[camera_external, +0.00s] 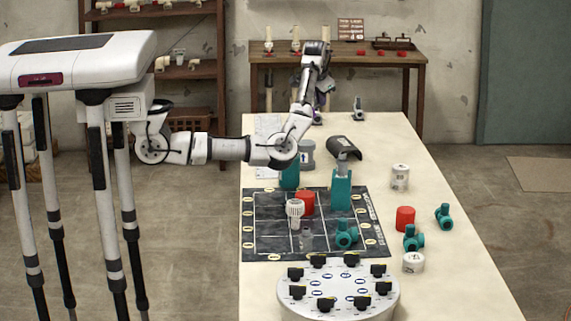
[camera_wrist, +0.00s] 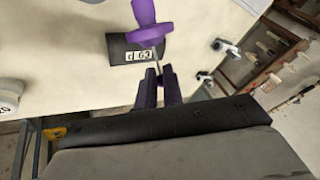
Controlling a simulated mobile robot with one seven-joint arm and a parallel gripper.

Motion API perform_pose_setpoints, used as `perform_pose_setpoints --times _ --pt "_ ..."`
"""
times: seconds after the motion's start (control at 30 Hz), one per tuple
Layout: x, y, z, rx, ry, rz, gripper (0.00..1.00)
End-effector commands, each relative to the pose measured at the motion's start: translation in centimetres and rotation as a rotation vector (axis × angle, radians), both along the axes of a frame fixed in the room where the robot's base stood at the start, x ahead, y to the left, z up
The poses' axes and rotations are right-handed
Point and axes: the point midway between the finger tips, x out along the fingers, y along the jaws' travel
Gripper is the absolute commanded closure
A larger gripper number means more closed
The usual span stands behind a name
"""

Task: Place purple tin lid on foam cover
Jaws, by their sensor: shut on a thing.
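My gripper (camera_wrist: 161,74) is shut, its two dark purple fingers close together. A thin metal rod runs from the fingertips to a bright purple piece (camera_wrist: 148,33) with a flared rim and a narrower end. I take this piece for the purple tin lid, though its full shape is unclear. In the external view a dark curved shell (camera_external: 344,147) sits beside a teal block. My gripper (camera_external: 320,90) is above the table's far end there; its load cannot be made out.
The table (camera_external: 455,265) holds a dark gridded mat (camera_external: 262,240), teal fittings (camera_external: 443,215), red cylinders (camera_external: 405,218) and white cylinders (camera_external: 400,177). A round grey tray (camera_external: 338,301) with several black knobs stands at the front. A wooden bench (camera_external: 400,65) is behind. The table's right side has free room.

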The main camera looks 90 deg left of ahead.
Motion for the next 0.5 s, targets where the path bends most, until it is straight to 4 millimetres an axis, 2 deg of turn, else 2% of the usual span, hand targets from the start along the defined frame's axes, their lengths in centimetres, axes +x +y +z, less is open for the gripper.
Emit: perform_pose_setpoints --times 0.1,0.2,0.33,0.5 --pt "0.0 0.1 2.4 0.002 -0.001 0.000 1.00" --pt "0.0 0.1 3.7 -0.001 0.000 0.000 1.00" --pt "0.0 0.0 4.8 0.001 -0.001 0.000 1.00" --pt "0.0 0.0 5.1 -0.001 0.001 0.000 1.00"
